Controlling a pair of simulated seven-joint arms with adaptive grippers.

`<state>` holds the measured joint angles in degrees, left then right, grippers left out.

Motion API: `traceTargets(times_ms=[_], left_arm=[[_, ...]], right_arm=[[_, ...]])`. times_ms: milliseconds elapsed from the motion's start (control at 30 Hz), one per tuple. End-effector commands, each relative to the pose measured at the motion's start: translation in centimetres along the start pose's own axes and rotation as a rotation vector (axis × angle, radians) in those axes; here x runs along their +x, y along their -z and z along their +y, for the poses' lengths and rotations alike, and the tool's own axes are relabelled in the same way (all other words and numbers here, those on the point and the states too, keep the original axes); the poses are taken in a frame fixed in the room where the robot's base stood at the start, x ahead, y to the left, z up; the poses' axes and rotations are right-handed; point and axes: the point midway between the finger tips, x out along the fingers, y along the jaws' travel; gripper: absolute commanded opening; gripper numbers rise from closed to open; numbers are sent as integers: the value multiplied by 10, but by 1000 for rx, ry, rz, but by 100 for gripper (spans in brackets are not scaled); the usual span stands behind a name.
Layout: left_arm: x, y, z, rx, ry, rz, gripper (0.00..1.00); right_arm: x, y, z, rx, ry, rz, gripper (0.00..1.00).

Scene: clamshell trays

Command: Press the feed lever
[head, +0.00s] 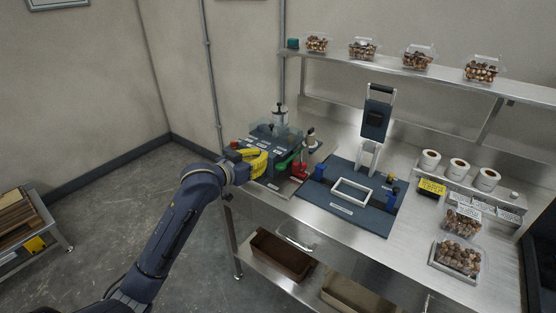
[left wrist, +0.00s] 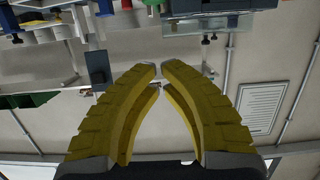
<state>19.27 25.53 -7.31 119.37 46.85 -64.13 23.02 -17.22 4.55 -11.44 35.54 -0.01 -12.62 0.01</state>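A grey machine (head: 264,138) with a clear cover and small labels stands at the left end of the steel bench. A green lever-like part (head: 287,161) and a red part (head: 300,170) are on its front right side. I cannot read which part is labelled as the feed lever. My left gripper (head: 267,161) has yellow fingers and is in front of the machine, just left of the green part. In the left wrist view the fingertips (left wrist: 161,69) come together with almost no gap and nothing clear between them. A green part (left wrist: 22,103) shows there at the left. My right gripper is out of view.
A dark mat (head: 345,205) with a white frame and an upright press (head: 376,120) lie to the right. Label rolls (head: 459,167) and filled clamshells (head: 457,258) stand further right. A shelf (head: 420,75) holds more filled clamshells.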

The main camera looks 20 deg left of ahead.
Motion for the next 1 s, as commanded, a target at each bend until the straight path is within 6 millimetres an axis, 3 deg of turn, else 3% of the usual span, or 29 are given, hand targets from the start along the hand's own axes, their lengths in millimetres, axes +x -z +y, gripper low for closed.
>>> traceTargets(times_ms=[267, 833, 1000], left_arm=[[9, 0, 0, -3, 0, 1, 0], [102, 0, 1, -3, 0, 0, 0], [106, -23, 1, -2, 0, -2, 0]], right_arm=[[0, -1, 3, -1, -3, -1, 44], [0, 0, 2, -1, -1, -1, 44], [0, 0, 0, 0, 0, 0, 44]])
